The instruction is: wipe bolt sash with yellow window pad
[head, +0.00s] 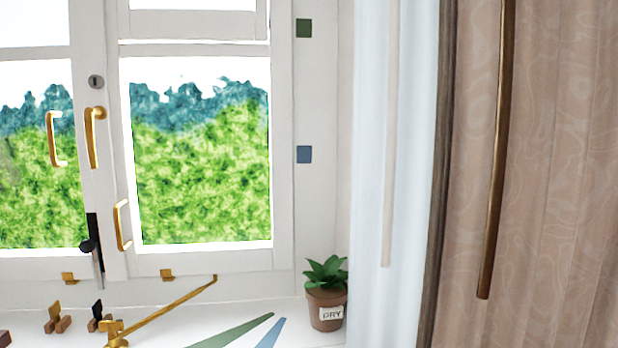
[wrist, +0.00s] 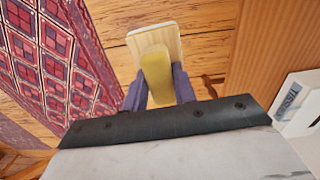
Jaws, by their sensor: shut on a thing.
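My gripper (wrist: 158,92) shows in the wrist view with its two purple fingers shut on the yellow window pad (wrist: 156,68). The pad has a pale, board-like part (wrist: 150,34) at its far end. Wooden floor and rug lie behind it, and no window shows there. In the head view, a window with two sashes stands at the left. Neither gripper nor pad shows in the head view.
The white sill (head: 260,308) holds a potted plant (head: 326,307), a long brass stay (head: 165,308), small brass and wood pieces, and green and blue flat strips. White and brown curtains (head: 560,150) hang at right. A patterned rug (wrist: 45,60) shows in the wrist view.

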